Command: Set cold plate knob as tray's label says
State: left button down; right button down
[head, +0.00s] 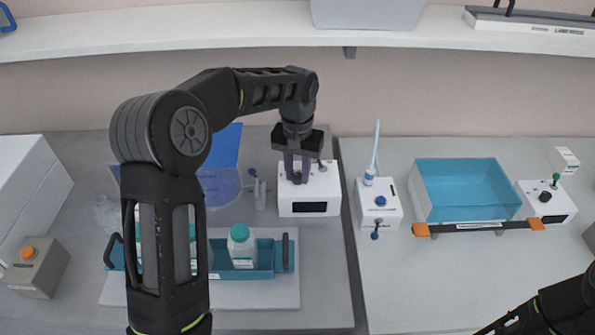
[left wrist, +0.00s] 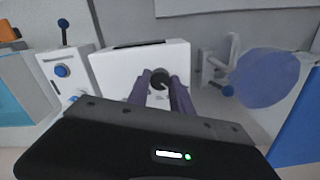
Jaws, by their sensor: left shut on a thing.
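A white box (head: 325,188) with a dark display on its front stands on the bench in the middle of the head view; it also shows in the left wrist view (left wrist: 120,75). My left gripper (head: 296,178) points down onto its top, its purple fingers shut on a dark round knob (left wrist: 160,77). A blue tray (head: 265,258) with dark end handles holds a white bottle with a green cap (head: 241,245). The tray rests on a pale flat plate (head: 255,293). My left arm hides part of the tray. Any label writing is too small to read.
A white box with blue buttons (head: 380,205) stands just right. Farther right are a teal bin (head: 425,193), a dark bar with orange ends (head: 480,226) and another knobbed box (head: 548,205). An orange-button box (head: 38,268) is at left.

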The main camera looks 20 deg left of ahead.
aim_at(298, 175)
pick_arm(q)
jog(key=shift+m, duration=0.3)
jog(key=m, duration=0.8)
dwell(0.4)
dwell(0.4)
jog(key=c, duration=1.1)
grip_release()
jog(key=shift+c, duration=0.2)
notch_tip(298, 175, up, 8)
jog(key=shift+f+b, duration=0.1)
jog(key=shift+b, duration=0.45)
